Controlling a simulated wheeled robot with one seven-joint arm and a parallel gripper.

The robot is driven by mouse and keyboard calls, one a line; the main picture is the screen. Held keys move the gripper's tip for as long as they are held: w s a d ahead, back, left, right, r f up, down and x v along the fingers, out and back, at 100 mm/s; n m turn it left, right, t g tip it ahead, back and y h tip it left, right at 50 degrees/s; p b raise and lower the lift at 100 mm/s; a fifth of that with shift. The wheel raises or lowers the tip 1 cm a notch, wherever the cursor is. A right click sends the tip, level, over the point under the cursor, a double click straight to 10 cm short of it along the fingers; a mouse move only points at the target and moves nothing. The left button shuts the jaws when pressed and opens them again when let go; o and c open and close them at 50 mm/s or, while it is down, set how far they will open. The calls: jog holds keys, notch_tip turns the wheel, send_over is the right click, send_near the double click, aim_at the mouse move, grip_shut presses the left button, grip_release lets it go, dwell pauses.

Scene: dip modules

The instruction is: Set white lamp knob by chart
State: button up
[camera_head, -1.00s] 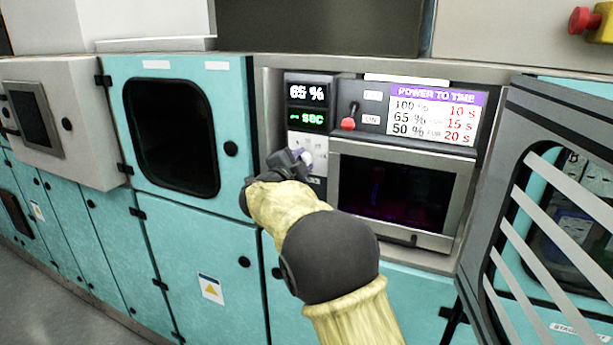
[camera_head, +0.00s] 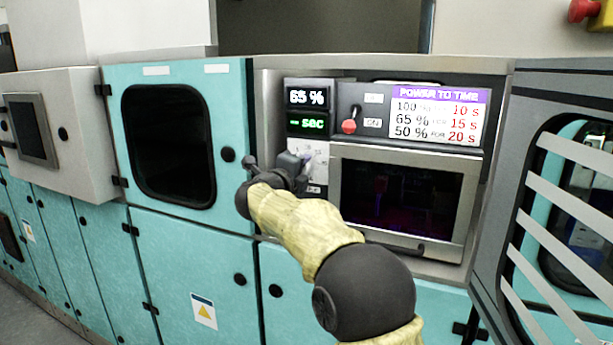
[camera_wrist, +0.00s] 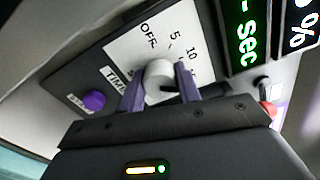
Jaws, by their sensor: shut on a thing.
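The white knob (camera_wrist: 159,80) sits on a white dial plate (camera_wrist: 140,45) marked OFF, 5 and 10, with a partly hidden timer label. My gripper (camera_wrist: 160,92) is shut on the knob, one purple finger on each side. In the head view my gripper (camera_head: 300,163) covers most of the dial. The chart (camera_head: 437,115) at the upper right reads 100 % 10 s, 65 % for 15 s, 50 % for 20 s. The upper display (camera_head: 307,97) reads 65 %. The green display (camera_head: 307,123) reads "- sec". The knob's exact pointing is hard to tell.
A red-tipped lever (camera_head: 349,126) stands beside the displays, by the ON label. A dark window (camera_head: 400,200) lies right of the dial. An open slatted door (camera_head: 545,200) stands at the right. A purple button (camera_wrist: 93,100) is near the dial.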

jog(key=shift+d+f, duration=0.15)
jog(key=shift+f, duration=0.15)
jog(key=o, duration=1)
jog(key=shift+r, duration=0.1)
jog(key=shift+c, duration=0.2)
jog(key=shift+r, duration=0.1)
jog(key=b+v, duration=0.3)
jog(key=v, duration=1.4)
jog(key=shift+s, duration=0.2)
